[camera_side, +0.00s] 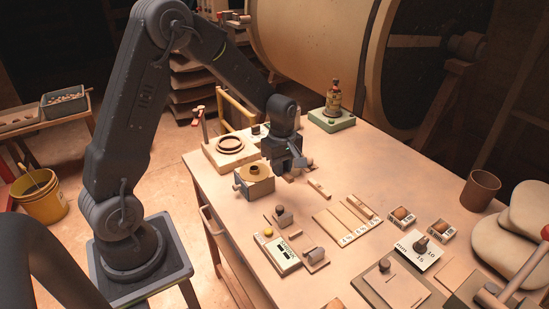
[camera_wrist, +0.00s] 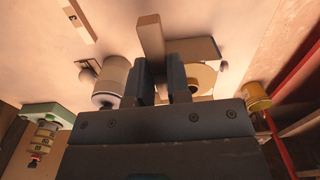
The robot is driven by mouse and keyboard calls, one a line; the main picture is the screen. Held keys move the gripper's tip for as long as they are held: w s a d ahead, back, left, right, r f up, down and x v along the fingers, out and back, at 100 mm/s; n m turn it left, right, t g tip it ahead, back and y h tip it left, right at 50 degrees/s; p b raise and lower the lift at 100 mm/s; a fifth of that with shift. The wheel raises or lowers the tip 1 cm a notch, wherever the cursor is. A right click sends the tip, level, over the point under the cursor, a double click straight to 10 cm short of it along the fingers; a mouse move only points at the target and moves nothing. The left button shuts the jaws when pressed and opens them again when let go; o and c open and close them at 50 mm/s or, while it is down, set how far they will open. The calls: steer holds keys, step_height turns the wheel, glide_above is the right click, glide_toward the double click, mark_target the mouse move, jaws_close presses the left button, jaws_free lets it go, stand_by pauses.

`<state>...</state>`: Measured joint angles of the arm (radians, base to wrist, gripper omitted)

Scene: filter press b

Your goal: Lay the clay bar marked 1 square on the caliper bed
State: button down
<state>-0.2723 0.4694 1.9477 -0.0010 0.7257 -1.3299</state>
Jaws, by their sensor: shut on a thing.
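My gripper (camera_side: 287,163) is over the far left part of the bench, just right of a brass-topped box. In the wrist view my gripper (camera_wrist: 162,78) is shut on a plain tan clay bar (camera_wrist: 151,34), which sticks out past the fingers. No number shows on its visible face. Another bar (camera_side: 319,188) lies on the bench to the right of the gripper; it seems to show in the wrist view with a small dark mark (camera_wrist: 78,18).
The brass-topped box (camera_side: 254,187) stands close to my gripper. A lettered tan board (camera_side: 338,227) lies mid-bench with a strip along it. A brown cup (camera_side: 480,190) is at right.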

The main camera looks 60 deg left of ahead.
steer(key=s+d+f, duration=0.1)
steer(key=s+d, duration=0.1)
steer(key=d, duration=0.6)
steer(key=s+d+f, duration=0.1)
steer(key=s+d, duration=0.2)
steer(key=d, duration=0.5)
steer(key=shift+w+f, duration=0.2)
steer(key=shift+f, duration=2.4)
steer(key=shift+f, duration=0.15)
steer(key=c, duration=1)
jaws_free()
step_height(320, 180, up, 14)
steer(key=s+a+r+m+t, duration=0.2)
steer(key=s+r+m, duration=0.4)
steer(key=m, duration=0.3)
steer(key=s+a+r+m+t, duration=0.3)
steer(key=s+r+m, duration=0.3)
steer(key=s+m, duration=0.3)
steer(key=shift+r+t, duration=0.3)
steer(key=shift+r, duration=0.05)
